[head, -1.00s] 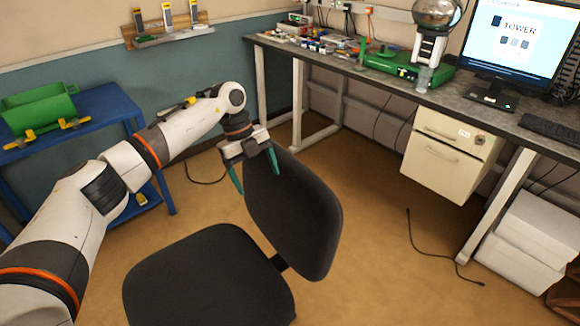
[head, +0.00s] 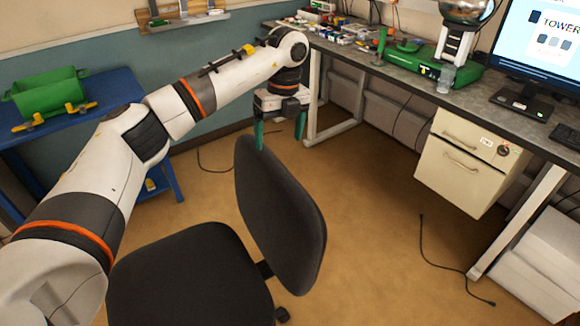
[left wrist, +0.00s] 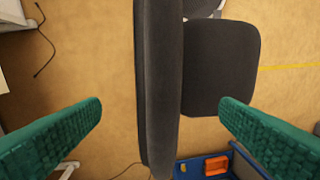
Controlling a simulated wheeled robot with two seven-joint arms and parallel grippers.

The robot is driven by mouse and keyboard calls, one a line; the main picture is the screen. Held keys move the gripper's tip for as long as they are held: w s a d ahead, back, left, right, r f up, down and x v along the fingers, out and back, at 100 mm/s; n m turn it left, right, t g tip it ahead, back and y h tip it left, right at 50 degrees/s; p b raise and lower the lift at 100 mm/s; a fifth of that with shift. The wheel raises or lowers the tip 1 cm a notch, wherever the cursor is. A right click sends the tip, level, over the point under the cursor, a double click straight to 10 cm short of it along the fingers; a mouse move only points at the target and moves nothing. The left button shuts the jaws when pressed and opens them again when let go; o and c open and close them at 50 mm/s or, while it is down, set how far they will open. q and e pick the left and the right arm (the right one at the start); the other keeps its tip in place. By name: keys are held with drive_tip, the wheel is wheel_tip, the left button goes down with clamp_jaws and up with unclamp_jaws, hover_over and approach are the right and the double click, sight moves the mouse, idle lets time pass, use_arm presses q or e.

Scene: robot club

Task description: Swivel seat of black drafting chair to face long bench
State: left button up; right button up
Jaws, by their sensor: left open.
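The black drafting chair has its seat (head: 190,280) at the lower middle of the head view and its upright backrest (head: 283,220) to the right, on the bench side. The seat points left, away from the long bench (head: 400,78). My left gripper (head: 280,135) is open above the top of the backrest, fingers pointing down. In the left wrist view the backrest (left wrist: 160,80) runs edge-on between the two green fingers (left wrist: 160,108), with visible gaps on both sides. The seat (left wrist: 222,65) shows to its right. My right gripper is not in view.
A blue cart (head: 115,95) with a green container (head: 47,95) stands at the left. A cream drawer unit (head: 460,160) hangs under the bench, and white boxes (head: 545,255) stand at the right. A black cable (head: 440,265) lies on otherwise open floor (head: 370,240).

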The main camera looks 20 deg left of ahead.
sight(276, 164)
use_arm(q)
drive_tip(key=shift+f, duration=0.4)
drive_tip(key=f, duration=0.2)
drive_tip(key=s+f+p, duration=0.1)
drive_tip(key=f, duration=0.1)
drive_tip(key=a+f+p, duration=0.1)
drive_tip(key=shift+s+f, duration=0.2)
drive_tip(key=shift+f, duration=0.2)
wheel_tip(276, 164, down, 4)
drive_tip(key=shift+r+p, duration=0.1)
drive_tip(key=shift+p, duration=0.4)
drive_tip(key=shift+f, duration=0.65)
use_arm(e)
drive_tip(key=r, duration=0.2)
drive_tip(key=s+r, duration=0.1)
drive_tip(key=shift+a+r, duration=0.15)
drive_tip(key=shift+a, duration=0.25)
use_arm(q)
drive_tip(key=shift+c, duration=1.2)
drive_tip(key=c, duration=1.2)
drive_tip(key=shift+o, duration=0.2)
drive_tip(key=shift+s, duration=0.1)
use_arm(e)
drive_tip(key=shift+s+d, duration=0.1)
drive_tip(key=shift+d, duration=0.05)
